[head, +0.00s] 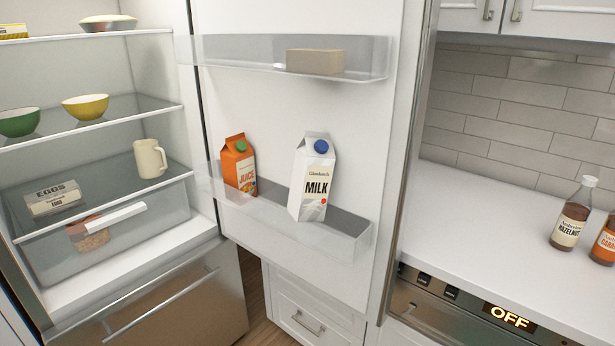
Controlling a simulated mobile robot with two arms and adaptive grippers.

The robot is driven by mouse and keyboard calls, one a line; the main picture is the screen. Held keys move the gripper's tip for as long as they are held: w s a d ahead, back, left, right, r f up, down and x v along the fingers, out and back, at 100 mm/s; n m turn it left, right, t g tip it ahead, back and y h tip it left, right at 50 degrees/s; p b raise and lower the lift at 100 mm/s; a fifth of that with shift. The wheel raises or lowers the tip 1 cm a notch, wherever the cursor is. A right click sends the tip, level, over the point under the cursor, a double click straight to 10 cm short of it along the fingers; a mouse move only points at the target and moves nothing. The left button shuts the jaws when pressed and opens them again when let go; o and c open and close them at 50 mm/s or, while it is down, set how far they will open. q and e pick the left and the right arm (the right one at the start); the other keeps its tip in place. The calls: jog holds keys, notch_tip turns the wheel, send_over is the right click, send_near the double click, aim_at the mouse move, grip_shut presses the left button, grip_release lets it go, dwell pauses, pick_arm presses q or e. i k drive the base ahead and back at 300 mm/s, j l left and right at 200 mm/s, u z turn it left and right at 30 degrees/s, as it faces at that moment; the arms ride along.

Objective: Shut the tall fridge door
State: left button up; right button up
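The tall fridge door (270,110) stands wide open, swung out to the right of the fridge. Its inner face shows, with a clear upper shelf (225,52) holding a tan block and a clear lower shelf (335,243). An orange juice carton (239,165) and a white milk carton (314,180) stand on the lower shelf. The fridge interior (165,90) is open to view on the left. The door's outer face and handle are hidden. Neither of my grippers is in view.
Inside the fridge are bowls (85,107), a cream mug (150,158), an egg box (53,198) and a clear drawer (110,240). A steel drawer (170,305) sits below. Right of the door, a white counter (480,220) holds two syrup bottles (573,215).

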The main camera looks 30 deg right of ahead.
aim_at(374, 110)
jog(key=i+j+z, duration=0.15)
jog(key=z, duration=0.3)
jog(key=i+j+z, duration=0.1)
jog(key=j+z, duration=0.3)
jog(key=l, duration=0.1)
